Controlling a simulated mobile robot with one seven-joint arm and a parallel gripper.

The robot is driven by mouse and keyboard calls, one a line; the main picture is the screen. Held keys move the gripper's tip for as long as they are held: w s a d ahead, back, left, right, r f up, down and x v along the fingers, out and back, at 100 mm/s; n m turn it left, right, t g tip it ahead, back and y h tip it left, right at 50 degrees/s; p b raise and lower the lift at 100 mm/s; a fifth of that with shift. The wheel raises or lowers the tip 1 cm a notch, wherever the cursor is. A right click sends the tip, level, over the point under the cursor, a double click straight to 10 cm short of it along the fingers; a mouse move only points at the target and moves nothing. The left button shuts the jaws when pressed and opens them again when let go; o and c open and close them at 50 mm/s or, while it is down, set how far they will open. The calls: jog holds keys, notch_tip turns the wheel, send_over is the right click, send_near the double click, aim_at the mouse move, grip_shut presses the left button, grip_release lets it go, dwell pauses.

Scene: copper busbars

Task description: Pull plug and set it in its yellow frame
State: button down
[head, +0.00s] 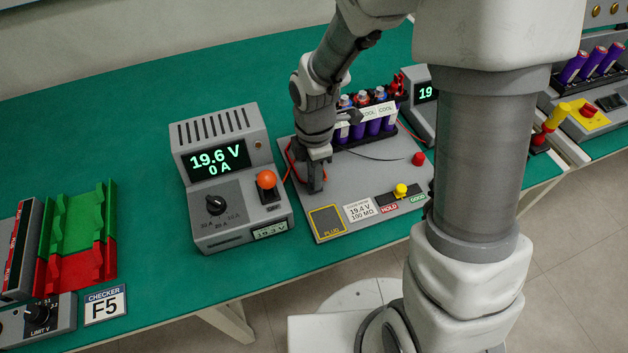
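The yellow frame (327,221), marked PLUG, is an empty square outline at the front left corner of a grey test board (365,220). My gripper (314,186) points down at the board's left edge, just behind the frame. A red-orange cable (288,165) runs beside the gripper towards the meter. I cannot make out the plug itself; the gripper may be hiding it. The fingers are small and dark, and I cannot tell whether they are open or shut on something.
A grey meter (230,175) showing 19.6 V and 0 A, with an orange knob, stands close left of the board. Purple cells (374,124) stand in a rack behind. A yellow button (400,190) and red button (418,158) rise on the right.

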jog(key=shift+r+p, duration=2)
jog(key=shift+r, duration=0.1)
jog(key=shift+f, duration=0.1)
jog(key=s+b, duration=0.2)
jog(key=s+d+f+b, duration=0.1)
jog(key=s, duration=0.2)
jog(key=s+d+f+b, duration=0.1)
jog(key=s+b, duration=0.1)
jog(key=s, duration=0.1)
jog(key=shift+s+f+b, duration=0.1)
jog(key=shift+f+b, duration=0.15)
jog(key=shift+b, duration=0.05)
jog(key=shift+f+b, duration=0.35)
jog(key=shift+f, duration=0.25)
jog(key=shift+f, duration=0.3)
